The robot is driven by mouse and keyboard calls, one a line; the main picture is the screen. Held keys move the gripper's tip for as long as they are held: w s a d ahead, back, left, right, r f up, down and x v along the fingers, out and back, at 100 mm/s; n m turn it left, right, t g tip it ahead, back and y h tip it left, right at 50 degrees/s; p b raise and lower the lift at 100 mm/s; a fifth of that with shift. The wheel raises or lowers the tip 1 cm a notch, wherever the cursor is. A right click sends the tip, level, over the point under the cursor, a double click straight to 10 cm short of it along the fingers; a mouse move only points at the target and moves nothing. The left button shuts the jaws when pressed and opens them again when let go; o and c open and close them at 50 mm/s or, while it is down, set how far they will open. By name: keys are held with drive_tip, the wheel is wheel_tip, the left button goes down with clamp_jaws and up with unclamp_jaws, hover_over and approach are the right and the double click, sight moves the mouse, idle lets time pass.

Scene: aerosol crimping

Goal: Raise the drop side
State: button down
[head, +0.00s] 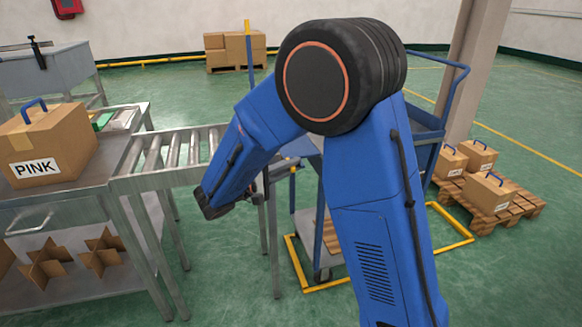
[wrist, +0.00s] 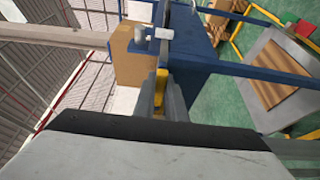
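The blue drop side shows in the wrist view as a blue panel (wrist: 197,50) just beyond my fingers. In the head view, a blue panel edge (head: 297,147) shows at the left of the blue cart, partly behind my arm. My gripper (wrist: 163,88) points at it, its grey fingers close together. A small yellow piece (wrist: 161,78) lies between the fingertips in the picture. I cannot tell whether the fingers press on it. In the head view my arm hides most of the cart and much of the gripper.
A roller conveyor (head: 175,158) runs from the steel bench with the PINK carton (head: 50,145) towards the cart. Cartons stand on a pallet (head: 515,205) at right. Yellow floor rails (head: 452,225) border the cart. A carton (wrist: 130,55) shows left of the panel in the wrist view.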

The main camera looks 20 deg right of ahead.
drive_tip(key=shift+d+r+m+g+y, duration=0.2)
drive_tip(key=shift+r+m+g+y, duration=0.2)
drive_tip(key=shift+r+y, duration=0.85)
drive_tip(key=d+r+m+g+y, duration=0.1)
drive_tip(key=d+r+m+y, duration=0.1)
drive_tip(key=d+r+y, duration=0.6)
drive_tip(key=shift+d+m+y, duration=0.4)
drive_tip(key=shift+d+y, duration=0.55)
drive_tip(key=shift+d, duration=0.8)
drive_tip(key=c, duration=1.8)
unclamp_jaws()
drive_tip(key=shift+d, duration=0.1)
drive_tip(key=shift+r, duration=0.1)
